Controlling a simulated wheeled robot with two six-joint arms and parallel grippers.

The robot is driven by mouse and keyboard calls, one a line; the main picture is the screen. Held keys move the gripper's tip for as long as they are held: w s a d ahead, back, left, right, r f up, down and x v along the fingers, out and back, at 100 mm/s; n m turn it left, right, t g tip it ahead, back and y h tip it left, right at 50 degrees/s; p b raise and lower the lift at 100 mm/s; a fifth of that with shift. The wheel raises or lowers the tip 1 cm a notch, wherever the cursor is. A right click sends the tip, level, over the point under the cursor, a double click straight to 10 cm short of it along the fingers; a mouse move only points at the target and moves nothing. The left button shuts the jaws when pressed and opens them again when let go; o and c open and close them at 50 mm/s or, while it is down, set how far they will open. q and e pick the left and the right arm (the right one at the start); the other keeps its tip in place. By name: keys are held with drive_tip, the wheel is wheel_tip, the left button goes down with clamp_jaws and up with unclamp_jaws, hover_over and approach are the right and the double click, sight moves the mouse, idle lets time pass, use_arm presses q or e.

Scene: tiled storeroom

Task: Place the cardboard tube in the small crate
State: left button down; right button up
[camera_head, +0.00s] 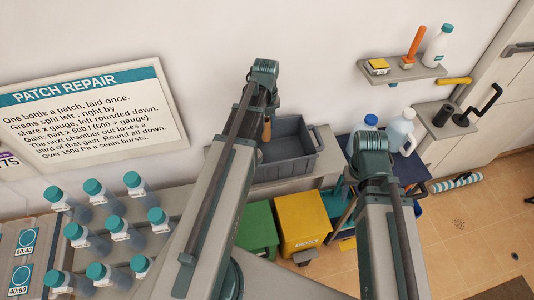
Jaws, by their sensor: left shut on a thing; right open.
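A grey open crate (293,166) sits on the ledge against the wall. A short brown tube (267,131), which looks like the cardboard tube, shows upright at the crate's left end, just below the far end of my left arm. My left gripper (268,112) is shut on it, mostly covered by my own arm. I cannot tell whether the tube's lower end touches the crate floor. My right arm stands to the right of the crate, and its gripper is hidden behind the arm.
Several teal-capped bottles (125,232) stand at left. Green (257,230) and yellow (302,219) bins stand below the crate. A wall shelf (402,73) holds a white bottle and an orange stick. A jug (399,132) stands right of the crate. Tiled floor at right is mostly clear.

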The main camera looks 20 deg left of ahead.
use_arm(q)
wheel_tip(320, 180, down, 9)
drive_tip(key=b, duration=0.7)
drive_tip(key=shift+b, duration=0.4)
drive_tip(key=shift+f, duration=0.2)
wheel_tip(320, 180, down, 4)
drive_tip(key=b, duration=0.4)
drive_tip(key=shift+f, duration=0.15)
drive_tip(key=shift+f+b, duration=0.2)
drive_tip(key=shift+b, duration=0.25)
drive_tip(key=c, duration=0.8)
unclamp_jaws()
drive_tip(key=shift+r, duration=0.1)
drive_tip(key=shift+r, duration=0.1)
